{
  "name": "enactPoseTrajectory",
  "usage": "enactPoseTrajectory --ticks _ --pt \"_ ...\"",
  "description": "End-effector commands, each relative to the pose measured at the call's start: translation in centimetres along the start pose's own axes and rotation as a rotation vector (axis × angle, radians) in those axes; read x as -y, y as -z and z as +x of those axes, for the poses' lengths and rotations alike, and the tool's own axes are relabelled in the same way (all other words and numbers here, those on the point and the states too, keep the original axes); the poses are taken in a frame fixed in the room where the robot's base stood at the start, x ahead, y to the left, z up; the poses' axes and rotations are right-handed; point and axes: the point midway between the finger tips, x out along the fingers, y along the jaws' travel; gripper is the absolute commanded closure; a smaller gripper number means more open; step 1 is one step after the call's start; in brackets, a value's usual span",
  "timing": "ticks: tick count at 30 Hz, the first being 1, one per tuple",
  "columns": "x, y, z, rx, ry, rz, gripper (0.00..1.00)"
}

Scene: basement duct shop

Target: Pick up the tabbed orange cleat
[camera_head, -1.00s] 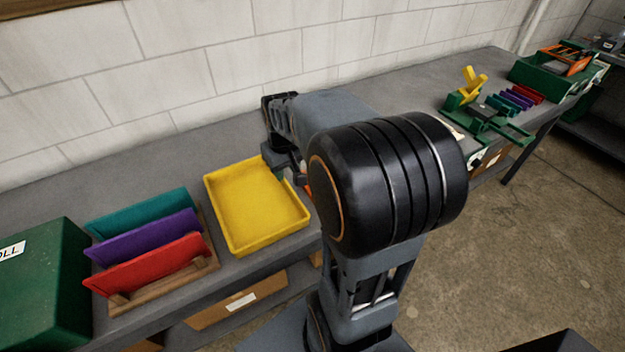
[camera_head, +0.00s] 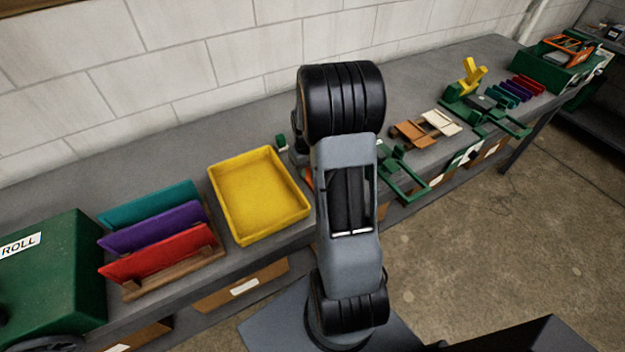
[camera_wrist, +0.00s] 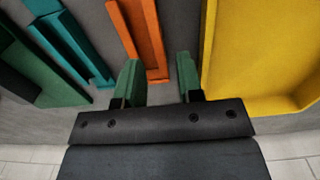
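The orange cleat (camera_wrist: 141,35) lies on the grey bench in the wrist view, a long strip with a bent edge and a short tab at its near end. A small orange bit (camera_head: 309,179) shows beside my arm in the head view; the rest is hidden. My gripper (camera_wrist: 158,76) is open, with green fingers. The near end of the cleat shows between the fingertips, nearer the left finger. No finger is seen closed on it. I cannot tell the height gap. In the head view my arm hides most of the gripper.
A yellow tray (camera_head: 217,205) stands close to the gripper; its wall (camera_wrist: 209,45) also shows in the wrist view. A teal strip (camera_wrist: 66,42) and a green fixture (camera_wrist: 32,85) lie on the other side. A rack (camera_head: 190,272) holds teal, purple and red panels.

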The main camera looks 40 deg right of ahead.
Motion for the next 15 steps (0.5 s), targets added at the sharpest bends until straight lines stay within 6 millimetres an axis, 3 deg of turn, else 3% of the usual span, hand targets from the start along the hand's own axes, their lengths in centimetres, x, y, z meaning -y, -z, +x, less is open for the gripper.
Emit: enactPoseTrajectory --ticks 15 --pt "0.1 0.2 5.1 0.002 0.001 0.0 0.66"
